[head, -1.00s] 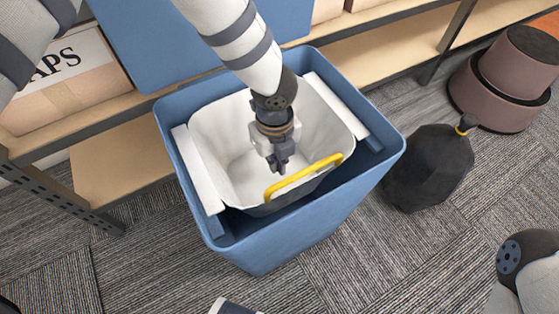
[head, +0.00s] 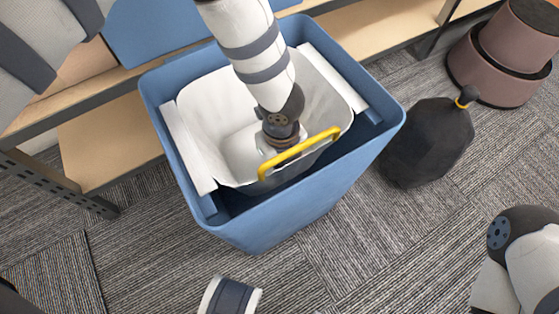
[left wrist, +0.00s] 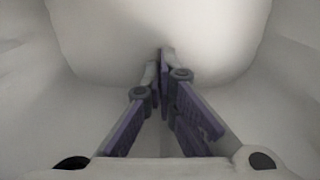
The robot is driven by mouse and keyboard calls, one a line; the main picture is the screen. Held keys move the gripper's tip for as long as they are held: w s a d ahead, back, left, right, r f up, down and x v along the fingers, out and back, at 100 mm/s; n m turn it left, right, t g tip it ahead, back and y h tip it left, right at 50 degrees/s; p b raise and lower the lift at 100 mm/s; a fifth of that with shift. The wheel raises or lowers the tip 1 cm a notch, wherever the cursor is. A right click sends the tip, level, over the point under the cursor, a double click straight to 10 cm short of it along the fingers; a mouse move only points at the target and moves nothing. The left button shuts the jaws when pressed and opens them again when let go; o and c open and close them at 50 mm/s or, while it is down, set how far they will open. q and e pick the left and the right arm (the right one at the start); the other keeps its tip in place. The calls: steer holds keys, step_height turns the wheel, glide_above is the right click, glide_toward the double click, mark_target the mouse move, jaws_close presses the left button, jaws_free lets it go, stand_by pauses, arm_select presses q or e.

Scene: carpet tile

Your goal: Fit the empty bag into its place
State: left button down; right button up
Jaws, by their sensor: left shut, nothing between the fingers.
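The empty bag (head: 205,115) is white and hangs open inside a blue bin (head: 290,225), its mouth spread wide below the bin's rim. A yellow strip (head: 300,153) stands along its near right edge. My left gripper (head: 281,140) is down inside the bag, partly hidden behind the yellow strip. In the left wrist view the left gripper's fingers (left wrist: 165,62) are together and empty, pointing at the pale bag bottom (left wrist: 160,30). I cannot tell whether the tips touch it. My right gripper is not in view.
White bars (head: 188,150) lie along two sides of the bin's inside. A black tied bag (head: 428,143) stands on the carpet to the right. Brown round tubs (head: 500,60) are behind it. A wooden shelf (head: 115,140) runs behind the bin. Carpet in front is mostly clear.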

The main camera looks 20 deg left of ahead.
arm_select(q)
steer(key=shift+s+d+r+p, duration=0.25)
steer(key=shift+s+d+p, duration=0.05)
steer(key=shift+d, duration=0.15)
steer(key=shift+s+d+f, duration=0.1)
steer(key=shift+s+d, duration=0.15)
steer(key=shift+f, duration=0.1)
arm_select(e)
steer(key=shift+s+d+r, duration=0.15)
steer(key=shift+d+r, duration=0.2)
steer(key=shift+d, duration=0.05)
arm_select(q)
steer(key=shift+a, duration=0.1)
